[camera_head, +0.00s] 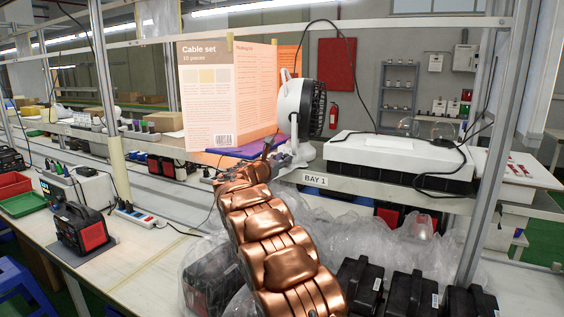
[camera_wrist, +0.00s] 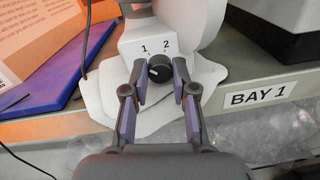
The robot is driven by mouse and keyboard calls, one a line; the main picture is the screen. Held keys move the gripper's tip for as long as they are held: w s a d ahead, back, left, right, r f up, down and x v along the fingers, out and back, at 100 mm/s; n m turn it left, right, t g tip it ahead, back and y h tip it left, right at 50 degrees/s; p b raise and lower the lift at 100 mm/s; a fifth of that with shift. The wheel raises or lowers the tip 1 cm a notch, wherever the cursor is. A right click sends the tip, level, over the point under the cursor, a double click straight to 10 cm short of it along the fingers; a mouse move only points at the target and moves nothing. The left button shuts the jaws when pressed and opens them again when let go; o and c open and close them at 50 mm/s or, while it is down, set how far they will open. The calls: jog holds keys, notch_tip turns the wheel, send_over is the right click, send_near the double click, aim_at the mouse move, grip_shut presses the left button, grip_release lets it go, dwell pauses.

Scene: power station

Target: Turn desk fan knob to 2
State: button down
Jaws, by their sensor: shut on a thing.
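The desk fan (camera_head: 300,105) is white with a dark round grille and stands on the shelf in the head view. Its white base fills the upper middle of the wrist view (camera_wrist: 202,80). The black round knob (camera_wrist: 159,68) sits on the base's front face, below the printed numbers 1 and 2. A pale mark shows on the left part of the knob's face, on the side of the 1. My gripper (camera_wrist: 160,75) is shut on the knob, one finger on each side. In the head view my gripper (camera_head: 268,157) is small at the fan's base.
A purple folder (camera_head: 238,148) and an orange-white cable set sheet (camera_head: 205,95) are left of the fan. A white box-like unit (camera_head: 395,155) stands to the right. The BAY 1 label (camera_head: 314,179) is on the shelf edge. Clear plastic wrap (camera_head: 395,240) lies below.

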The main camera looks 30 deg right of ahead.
jog(key=shift+m+b, duration=2.5)
jog(key=shift+m, duration=0.4)
jog(key=c, duration=0.9)
grip_release()
jog(key=shift+s, duration=0.1)
